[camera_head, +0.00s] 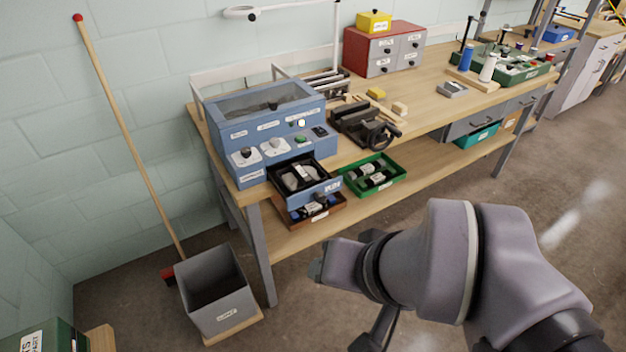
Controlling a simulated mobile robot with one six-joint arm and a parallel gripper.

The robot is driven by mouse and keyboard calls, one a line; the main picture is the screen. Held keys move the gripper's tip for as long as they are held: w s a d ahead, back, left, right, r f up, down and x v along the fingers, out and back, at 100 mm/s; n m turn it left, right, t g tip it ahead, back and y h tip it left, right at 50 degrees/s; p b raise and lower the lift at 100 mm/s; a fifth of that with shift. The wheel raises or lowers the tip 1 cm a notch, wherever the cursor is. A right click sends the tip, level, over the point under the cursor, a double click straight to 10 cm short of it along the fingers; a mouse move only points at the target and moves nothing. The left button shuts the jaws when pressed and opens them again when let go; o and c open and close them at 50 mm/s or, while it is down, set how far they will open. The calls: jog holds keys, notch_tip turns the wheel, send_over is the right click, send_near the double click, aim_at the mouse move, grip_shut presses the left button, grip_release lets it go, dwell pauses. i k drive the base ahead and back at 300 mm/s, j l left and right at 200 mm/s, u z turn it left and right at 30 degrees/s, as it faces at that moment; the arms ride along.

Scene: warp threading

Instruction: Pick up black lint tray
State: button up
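The black lint tray (276,176) sits in the pulled-out blue drawer at the front of the blue machine (268,112). Grey clumps that look like lint lie in the tray. My gripper (322,268) is in front of the bench, below and to the right of the drawer in the picture. It is apart from the tray. My own wrist covers much of the gripper, so its fingers cannot be made out clearly and nothing held can be seen.
A black clamp device (362,122) stands on the wooden bench (425,112). A grey bin (196,316) and a broom (133,145) stand left.

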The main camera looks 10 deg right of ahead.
aim_at(295, 179)
jog(key=i+u, duration=0.25)
jog(key=i, duration=0.3)
jog(key=i+l+u, duration=0.3)
jog(key=i, duration=0.25)
